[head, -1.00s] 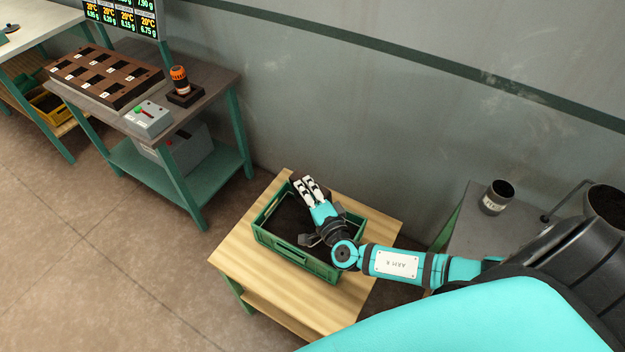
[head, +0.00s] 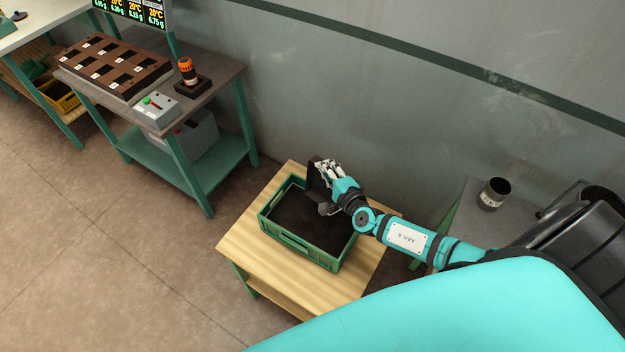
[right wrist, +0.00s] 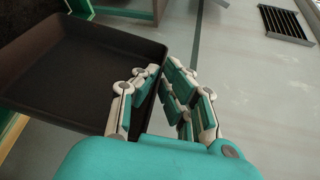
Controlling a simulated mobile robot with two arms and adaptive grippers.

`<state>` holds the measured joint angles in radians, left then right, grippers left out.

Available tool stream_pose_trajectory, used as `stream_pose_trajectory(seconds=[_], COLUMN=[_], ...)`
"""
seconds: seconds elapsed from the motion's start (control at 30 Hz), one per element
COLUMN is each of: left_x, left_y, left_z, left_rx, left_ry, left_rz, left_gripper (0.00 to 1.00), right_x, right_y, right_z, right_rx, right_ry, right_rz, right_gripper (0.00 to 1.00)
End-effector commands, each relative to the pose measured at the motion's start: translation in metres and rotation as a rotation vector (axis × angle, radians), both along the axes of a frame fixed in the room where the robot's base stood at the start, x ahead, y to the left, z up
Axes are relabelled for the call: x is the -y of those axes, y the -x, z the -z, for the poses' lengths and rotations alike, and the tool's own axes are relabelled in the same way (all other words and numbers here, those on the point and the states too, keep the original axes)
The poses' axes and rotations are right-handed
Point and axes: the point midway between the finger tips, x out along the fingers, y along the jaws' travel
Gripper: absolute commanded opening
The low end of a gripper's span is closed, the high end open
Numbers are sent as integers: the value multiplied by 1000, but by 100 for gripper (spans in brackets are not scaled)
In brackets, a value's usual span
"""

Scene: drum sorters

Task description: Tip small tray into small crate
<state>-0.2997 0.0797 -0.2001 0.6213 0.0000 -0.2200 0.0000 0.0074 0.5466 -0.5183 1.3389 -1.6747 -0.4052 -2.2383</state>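The small tray (right wrist: 90,65) is dark brown and shallow with raised walls. It looks empty in the right wrist view. In the head view the tray (head: 316,180) is tipped steeply, standing nearly on edge above the far side of the small crate. My right gripper (head: 325,168) is shut on the tray's rim; its fingers (right wrist: 163,78) pinch one wall in the right wrist view. The small crate (head: 302,250) is green and stands on a wooden table, with a dark floor or dark contents; I cannot tell which. My left gripper is not in view.
The wooden table (head: 250,243) has free room around the crate. A grey wall (head: 400,110) rises behind it. A bench with a brown slotted block (head: 115,68) stands at the upper left. A dark cup (head: 494,193) stands on a grey surface at the right.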

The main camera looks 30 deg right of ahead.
Motion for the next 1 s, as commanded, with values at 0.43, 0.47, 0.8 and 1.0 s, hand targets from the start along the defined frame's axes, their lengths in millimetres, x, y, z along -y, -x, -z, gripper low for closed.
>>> stream_pose_trajectory(seconds=[0.43, 0.47, 0.8, 1.0], left_x=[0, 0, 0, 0], left_y=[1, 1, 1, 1], left_z=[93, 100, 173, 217], left_rx=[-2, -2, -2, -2], left_ry=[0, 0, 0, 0], left_rz=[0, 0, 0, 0], left_gripper=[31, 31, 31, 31], right_x=[83, 88, 137, 158], right_y=[-33, -35, -55, -63], right_z=[51, 56, 87, 102], right_rx=[-207, -221, -347, -405], right_ry=[-539, -578, -900, -1045], right_rz=[3, 4, 2, 1], right_gripper=[0, 0, 0, 0])
